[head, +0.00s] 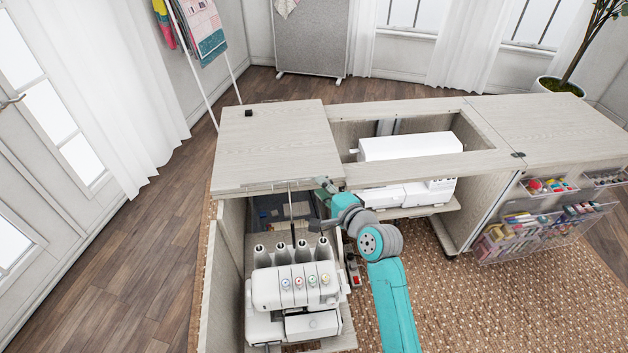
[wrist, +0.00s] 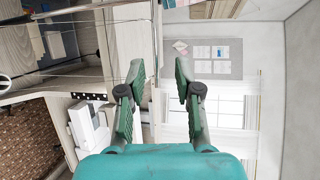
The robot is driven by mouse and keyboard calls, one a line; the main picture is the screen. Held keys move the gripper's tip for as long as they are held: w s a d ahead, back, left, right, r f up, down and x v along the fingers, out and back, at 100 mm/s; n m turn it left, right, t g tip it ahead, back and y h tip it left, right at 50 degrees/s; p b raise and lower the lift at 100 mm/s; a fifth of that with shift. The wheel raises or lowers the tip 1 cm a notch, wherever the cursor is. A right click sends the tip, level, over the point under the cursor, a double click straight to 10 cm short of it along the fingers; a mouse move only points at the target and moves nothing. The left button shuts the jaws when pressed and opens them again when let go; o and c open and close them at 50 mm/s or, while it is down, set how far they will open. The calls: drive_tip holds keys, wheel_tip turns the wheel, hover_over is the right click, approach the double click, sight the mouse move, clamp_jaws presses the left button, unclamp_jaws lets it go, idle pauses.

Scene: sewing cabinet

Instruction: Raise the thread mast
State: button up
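The white overlock machine (head: 295,287) with several coloured dials sits on a platform in the left bay of the cabinet. Its thin thread mast (head: 291,212) rises behind the grey thread cones, its upper end near the cabinet top's front edge. My gripper (head: 322,186) is just right of the mast's upper end, by that edge. In the wrist view, which is turned sideways, my gripper (wrist: 158,72) has its two green fingers apart, with a thin pale bar in the gap beyond them. I cannot tell whether that bar belongs to the mast or whether a finger touches it.
The cabinet top (head: 270,140) lies close behind my gripper. A white sewing machine (head: 405,147) sits in the opening to the right. Clear bins with sewing supplies (head: 540,230) hang on the open right door. Above the overlock machine there is free room.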

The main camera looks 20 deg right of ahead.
drive_tip(key=shift+v, duration=2.75)
drive_tip(key=shift+f, duration=0.1)
drive_tip(key=s+a+f+n+h, duration=0.1)
drive_tip(key=s+a+f+n, duration=0.15)
drive_tip(key=s, duration=0.45)
drive_tip(key=s+a+f+n+g+h, duration=0.1)
drive_tip(key=s+f, duration=0.3)
drive_tip(key=s, duration=0.3)
drive_tip(key=s+a+f+n+h, duration=0.1)
drive_tip(key=s+f+n, duration=0.15)
drive_tip(key=s, duration=0.45)
drive_tip(key=s+a+r+n, duration=0.1)
drive_tip(key=s+r+n, duration=0.1)
drive_tip(key=s, duration=0.5)
drive_tip(key=s+a+r+n, duration=0.1)
drive_tip(key=s+r+n, duration=0.1)
drive_tip(key=s+n, duration=0.3)
drive_tip(key=s+a+r+n, duration=0.1)
drive_tip(key=s+n, duration=0.3)
drive_tip(key=s, duration=0.7)
drive_tip(key=shift+r+y, duration=0.4)
drive_tip(key=shift+r, duration=0.1)
drive_tip(key=shift+a, duration=0.1)
